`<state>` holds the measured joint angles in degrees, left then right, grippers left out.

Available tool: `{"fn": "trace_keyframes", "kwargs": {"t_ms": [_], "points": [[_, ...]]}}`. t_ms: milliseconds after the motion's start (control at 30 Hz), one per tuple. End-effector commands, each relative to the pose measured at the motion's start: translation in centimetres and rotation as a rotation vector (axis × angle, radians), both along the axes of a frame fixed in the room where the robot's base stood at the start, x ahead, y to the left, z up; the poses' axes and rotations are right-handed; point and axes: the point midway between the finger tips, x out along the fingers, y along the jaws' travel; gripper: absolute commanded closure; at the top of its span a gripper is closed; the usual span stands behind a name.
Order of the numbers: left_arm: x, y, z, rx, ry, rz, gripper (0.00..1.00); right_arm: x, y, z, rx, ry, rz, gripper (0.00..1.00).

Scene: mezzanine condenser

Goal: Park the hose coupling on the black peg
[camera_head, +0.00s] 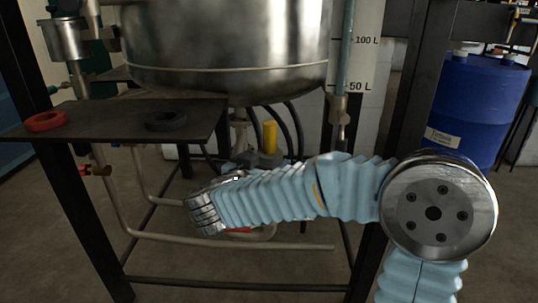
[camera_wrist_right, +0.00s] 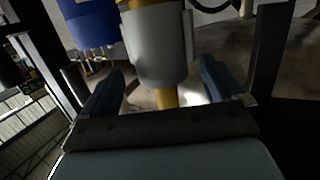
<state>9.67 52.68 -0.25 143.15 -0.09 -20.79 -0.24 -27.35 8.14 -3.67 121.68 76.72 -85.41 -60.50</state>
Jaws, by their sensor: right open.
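A yellow cylinder (camera_head: 270,135) stands below the steel vessel, behind my right arm, with a grey part at its foot. In the right wrist view a grey cylindrical body (camera_wrist_right: 158,55) with a yellow stem (camera_wrist_right: 167,97) lies beyond and between the fingers. It looks like the hose coupling, but I cannot be sure. My right gripper (camera_wrist_right: 161,88) is open, with its two dark blue fingers apart and no visible grip on it. In the head view its fingers are hidden by my arm. I cannot make out a black peg. My left gripper is not in view.
The steel vessel (camera_head: 225,45) hangs above in a dark frame. A black shelf (camera_head: 100,118) at left carries a red ring (camera_head: 46,121) and a black ring (camera_head: 166,121). Pipes run low beneath it. A blue drum (camera_head: 476,105) stands at back right.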

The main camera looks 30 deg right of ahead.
Motion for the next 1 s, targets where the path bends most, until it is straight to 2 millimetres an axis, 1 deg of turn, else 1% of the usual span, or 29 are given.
{"fn": "trace_keyframes", "kwargs": {"t_ms": [167,300,433,667,700,867,1000], "points": [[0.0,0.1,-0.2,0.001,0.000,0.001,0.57,1.0,-1.3,-0.4,-0.001,0.000,-0.002,0.05],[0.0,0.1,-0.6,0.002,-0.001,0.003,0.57,2.5,-3.1,-0.8,-0.002,0.001,-0.003,0.05],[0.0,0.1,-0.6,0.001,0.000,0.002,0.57,3.3,-4.3,-0.9,-0.001,0.000,-0.001,0.05],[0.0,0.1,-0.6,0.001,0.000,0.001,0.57,3.5,-4.5,-0.9,-0.001,0.000,0.001,0.05],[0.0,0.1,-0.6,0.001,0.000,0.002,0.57,3.5,-4.5,-0.9,-0.001,0.000,0.001,0.06],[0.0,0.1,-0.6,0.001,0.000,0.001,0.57,3.5,-4.5,-0.9,-0.001,-0.001,0.001,0.31],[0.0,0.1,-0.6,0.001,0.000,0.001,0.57,3.5,-4.5,-0.9,-0.001,-0.001,0.001,0.52]]}}
